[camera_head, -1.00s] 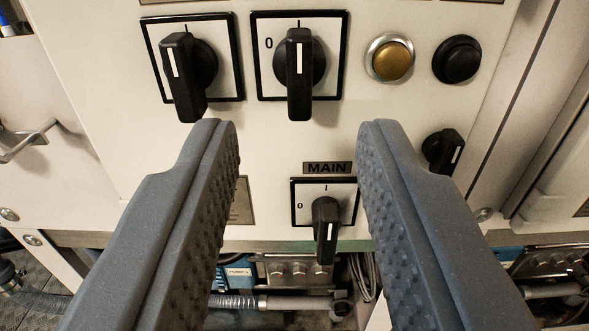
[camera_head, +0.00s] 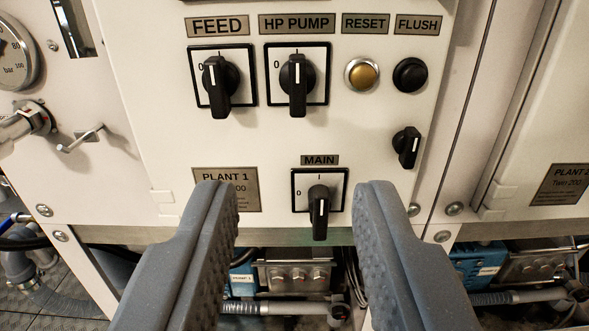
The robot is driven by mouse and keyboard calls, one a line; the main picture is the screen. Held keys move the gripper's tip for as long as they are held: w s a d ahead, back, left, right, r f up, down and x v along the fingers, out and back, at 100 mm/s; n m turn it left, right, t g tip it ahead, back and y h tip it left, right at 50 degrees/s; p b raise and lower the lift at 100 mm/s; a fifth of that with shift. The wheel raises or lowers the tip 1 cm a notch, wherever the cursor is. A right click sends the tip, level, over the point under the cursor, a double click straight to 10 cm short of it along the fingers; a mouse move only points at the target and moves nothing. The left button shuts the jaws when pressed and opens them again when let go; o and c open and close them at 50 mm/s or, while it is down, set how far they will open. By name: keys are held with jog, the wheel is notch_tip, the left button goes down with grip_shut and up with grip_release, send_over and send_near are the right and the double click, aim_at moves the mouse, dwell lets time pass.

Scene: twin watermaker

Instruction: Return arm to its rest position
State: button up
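My gripper (camera_head: 295,185) is open and empty, its two grey fingers reaching up from the bottom of the picture towards a white control panel (camera_head: 150,130). Nothing is between the fingers except the view of the panel. The black MAIN switch (camera_head: 319,205) shows in the gap, apart from both fingers, with its handle near upright. The left finger hides part of the PLANT 1 plate (camera_head: 245,190). Above are the FEED switch (camera_head: 218,85) and the HP PUMP switch (camera_head: 297,82), both with near-upright handles.
The brass RESET button (camera_head: 362,75), black FLUSH button (camera_head: 410,75) and a small black knob (camera_head: 407,146) are at the right. A gauge (camera_head: 15,55), a valve with hose (camera_head: 25,122) and a metal handle (camera_head: 80,139) stick out at the left. Pipes (camera_head: 275,305) run below the panel.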

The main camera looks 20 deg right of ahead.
jog(key=s+a+r+n+y, duration=0.1)
jog(key=a+r+n+y, duration=0.2)
jog(key=r, duration=0.6)
jog(key=s+a+r+y, duration=0.15)
jog(key=r+y, duration=0.25)
jog(key=r, duration=0.4)
jog(key=s+d+r+g+h, duration=0.1)
jog(key=s+d+r, duration=0.7)
jog(key=s+r, duration=0.1)
jog(key=shift+s+r+n+g+b, duration=0.35)
jog(key=shift+r+n+g+b, duration=0.05)
jog(key=shift+r, duration=0.45)
